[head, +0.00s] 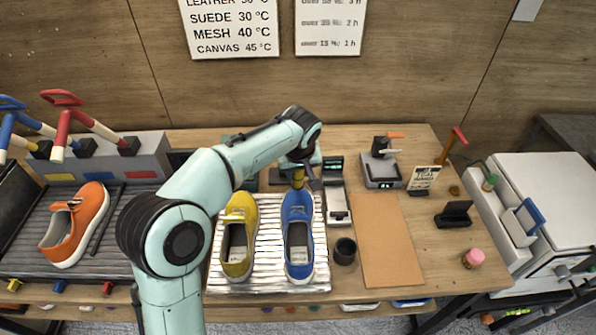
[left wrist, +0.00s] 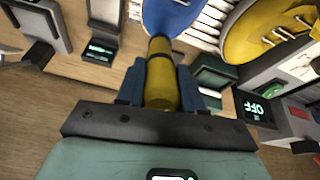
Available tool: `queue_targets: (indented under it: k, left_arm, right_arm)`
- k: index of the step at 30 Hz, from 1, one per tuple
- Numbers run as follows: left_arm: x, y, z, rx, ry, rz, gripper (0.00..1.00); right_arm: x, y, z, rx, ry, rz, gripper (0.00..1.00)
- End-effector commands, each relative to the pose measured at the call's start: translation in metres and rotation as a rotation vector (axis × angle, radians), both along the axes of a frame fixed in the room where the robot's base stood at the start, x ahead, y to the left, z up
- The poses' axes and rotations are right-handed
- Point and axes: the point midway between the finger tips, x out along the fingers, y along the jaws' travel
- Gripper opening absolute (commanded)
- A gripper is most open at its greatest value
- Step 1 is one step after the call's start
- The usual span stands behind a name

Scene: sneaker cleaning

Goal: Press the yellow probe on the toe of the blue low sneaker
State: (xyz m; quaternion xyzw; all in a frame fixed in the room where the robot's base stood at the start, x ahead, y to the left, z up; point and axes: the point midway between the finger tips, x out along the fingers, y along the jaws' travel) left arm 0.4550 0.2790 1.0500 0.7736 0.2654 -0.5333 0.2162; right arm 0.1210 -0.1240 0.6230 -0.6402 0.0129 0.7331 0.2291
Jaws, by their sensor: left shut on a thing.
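The blue low sneaker (head: 298,238) lies on a white slatted rack (head: 268,274), its toe toward the back of the table. My left gripper (head: 299,172) is shut on the yellow probe (head: 298,179) at the toe end of the blue sneaker. In the left wrist view the probe (left wrist: 160,80) sits between my gripper's fingers (left wrist: 160,85), its dark tip over the edge of the blue toe (left wrist: 168,14). I cannot tell for sure whether the tip touches the toe. My right gripper does not show.
A yellow sneaker (head: 238,238) lies left of the blue one on the rack. A dark cup (head: 345,251) stands close to the rack's right side, beside a brown mat (head: 390,240). An orange sneaker (head: 75,224) lies on a dark tray at left.

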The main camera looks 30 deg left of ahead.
Motion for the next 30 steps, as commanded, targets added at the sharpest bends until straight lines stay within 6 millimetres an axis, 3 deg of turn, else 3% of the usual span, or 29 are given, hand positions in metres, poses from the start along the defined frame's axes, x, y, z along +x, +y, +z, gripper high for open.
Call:
queue_targets:
  k: [16,30]
  left_arm:
    - [0.001,0.0,0.047,0.0,-0.004,0.0,0.06]
    - [0.0,0.0,0.048,0.0,-0.002,0.001,0.06]
  right_arm:
    - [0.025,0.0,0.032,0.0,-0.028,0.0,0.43]
    - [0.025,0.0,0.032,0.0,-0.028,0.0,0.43]
